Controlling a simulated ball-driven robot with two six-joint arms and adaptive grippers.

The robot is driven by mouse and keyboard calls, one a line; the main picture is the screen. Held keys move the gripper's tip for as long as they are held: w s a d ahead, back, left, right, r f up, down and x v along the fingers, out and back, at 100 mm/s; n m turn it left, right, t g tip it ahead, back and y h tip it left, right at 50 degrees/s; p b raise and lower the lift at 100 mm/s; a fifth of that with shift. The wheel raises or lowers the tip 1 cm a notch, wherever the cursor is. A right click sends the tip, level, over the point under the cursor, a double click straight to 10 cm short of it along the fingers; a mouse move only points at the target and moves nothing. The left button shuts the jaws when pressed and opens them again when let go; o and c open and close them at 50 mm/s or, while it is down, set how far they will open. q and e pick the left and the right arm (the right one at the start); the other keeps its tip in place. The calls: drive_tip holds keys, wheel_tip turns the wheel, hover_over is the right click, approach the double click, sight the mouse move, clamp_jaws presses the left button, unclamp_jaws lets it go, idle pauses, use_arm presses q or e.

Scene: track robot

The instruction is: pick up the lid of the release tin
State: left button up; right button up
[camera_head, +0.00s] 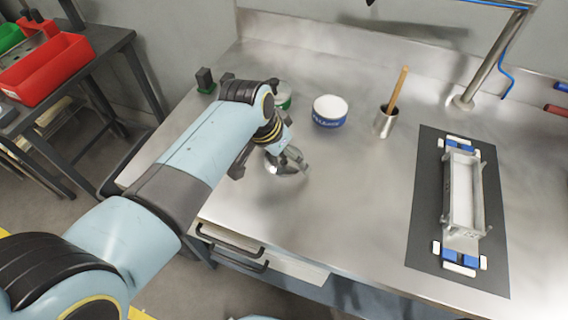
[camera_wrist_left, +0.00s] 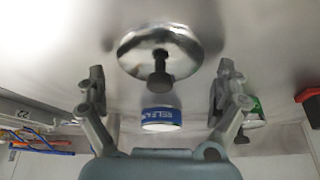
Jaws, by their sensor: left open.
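The lid (camera_wrist_left: 135,48) is a shiny round metal disc with a dark knob, lying on the metal bench apart from the tin. In the head view the lid (camera_head: 283,169) shows partly, at my left gripper. My left gripper (camera_wrist_left: 162,75) is open; in the wrist view its two fingers stand either side of the knob, not visibly touching it. In the head view the left gripper (camera_head: 270,164) is partly hidden by its own wrist. The release tin (camera_head: 330,112), white-topped with a blue lettered band, stands behind the lid; the wrist view also shows it (camera_wrist_left: 161,118). My right gripper is not visible.
A green tin (camera_head: 284,101) stands behind my left wrist. A metal cup (camera_head: 384,124) with a wooden-handled tool is right of the release tin. A dark mat (camera_head: 425,190) with a grey fixture (camera_head: 464,200) lies at right. The bench between lid and mat is clear.

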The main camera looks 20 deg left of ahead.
use_arm(q)
drive_tip(key=shift+r, duration=0.15)
drive_tip(key=c, duration=1.5)
drive_tip(key=shift+c, duration=0.2)
